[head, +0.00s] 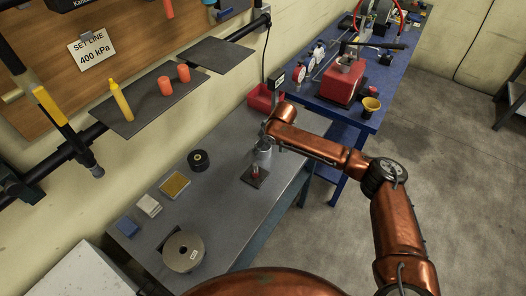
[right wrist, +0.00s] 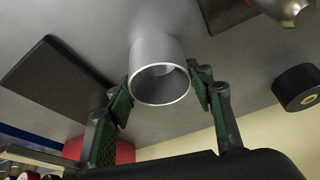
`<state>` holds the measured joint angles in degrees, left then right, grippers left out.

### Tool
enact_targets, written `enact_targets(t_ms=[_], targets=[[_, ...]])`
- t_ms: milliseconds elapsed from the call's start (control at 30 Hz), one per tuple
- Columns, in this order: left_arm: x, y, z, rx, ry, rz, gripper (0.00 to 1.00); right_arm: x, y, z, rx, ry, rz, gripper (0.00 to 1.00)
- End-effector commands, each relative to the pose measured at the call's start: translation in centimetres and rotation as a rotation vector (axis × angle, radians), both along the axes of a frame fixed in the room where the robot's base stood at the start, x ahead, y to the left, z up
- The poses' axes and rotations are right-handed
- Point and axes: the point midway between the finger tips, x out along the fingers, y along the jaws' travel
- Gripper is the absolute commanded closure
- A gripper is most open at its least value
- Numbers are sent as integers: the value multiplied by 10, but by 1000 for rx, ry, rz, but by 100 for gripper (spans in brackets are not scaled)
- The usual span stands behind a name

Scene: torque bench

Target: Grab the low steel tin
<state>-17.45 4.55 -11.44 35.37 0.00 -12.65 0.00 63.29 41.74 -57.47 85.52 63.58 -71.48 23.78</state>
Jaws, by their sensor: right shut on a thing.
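The steel tin (head: 263,156) is a plain silver cylinder above the grey bench, near its right edge. In the right wrist view the tin (right wrist: 160,72) shows its round open rim, and its inside is dark grey. My right gripper (right wrist: 166,92) has its green-padded fingers on either side of the tin, shut on it. In the head view the gripper (head: 265,145) is small and partly hidden by its own arm. I cannot tell whether the tin touches the bench. My left gripper is in neither view.
A dark square pad (head: 262,180) with a small reddish thing lies just in front of the tin. A black roll (head: 198,160) and a large grey disc (head: 183,251) lie to the left. A red bin (head: 262,99) stands behind. A blue bench (head: 352,117) with a red box adjoins.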

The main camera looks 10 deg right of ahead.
Motion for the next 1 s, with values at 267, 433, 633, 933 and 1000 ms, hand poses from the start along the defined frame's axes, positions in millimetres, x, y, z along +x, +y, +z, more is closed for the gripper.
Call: enact_targets(t_ms=[267, 433, 633, 933, 1000], targets=[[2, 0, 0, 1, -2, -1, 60, 0, 0, 0, 0, 0, 0, 77], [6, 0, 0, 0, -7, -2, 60, 0, 0, 0, 0, 0, 0, 77], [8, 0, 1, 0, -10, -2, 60, 0, 0, 11, 0, -1, 0, 77], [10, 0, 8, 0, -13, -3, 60, -21, 6, 60, 1, -4, 4, 77], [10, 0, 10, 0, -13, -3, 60, -34, 10, 75, 1, -4, 5, 77]])
